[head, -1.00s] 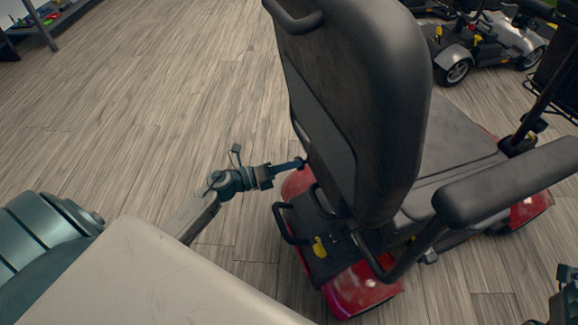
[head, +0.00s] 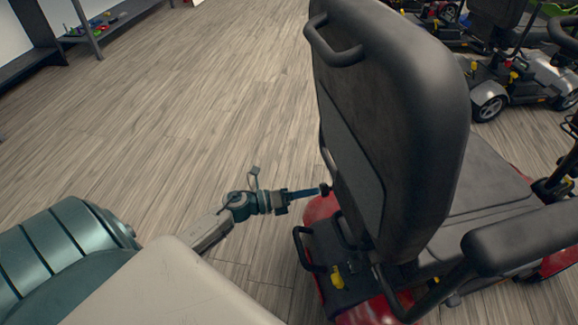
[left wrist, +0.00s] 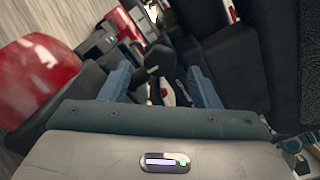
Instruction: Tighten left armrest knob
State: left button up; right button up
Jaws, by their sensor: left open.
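The red scooter (head: 318,208) with its black seat (head: 410,140) stands in front of me, its seat back toward me. My left gripper (head: 312,190) points right, low at the left side of the seat back. A small dark knob-like part (head: 325,189) shows at its fingertips in the head view. In the left wrist view the two blue fingers (left wrist: 160,78) are apart, with dark parts, perhaps the knob (left wrist: 151,72), between and beyond them. I cannot tell whether they touch it. The left armrest is mostly hidden by the seat back. My right gripper is out of view.
The right armrest (head: 520,238) reaches out at the right. A rear handle (head: 305,248) sits low behind the seat. Other scooters (head: 520,85) stand at the back right, and a shelf (head: 95,25) at the back left. The wooden floor (head: 190,120) at left is clear.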

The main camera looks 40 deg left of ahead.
pick_arm(q)
jog(key=v, duration=0.8)
jog(key=shift+s+a+p, duration=0.2)
jog(key=shift+s+p, duration=0.05)
jog(key=shift+p, duration=0.1)
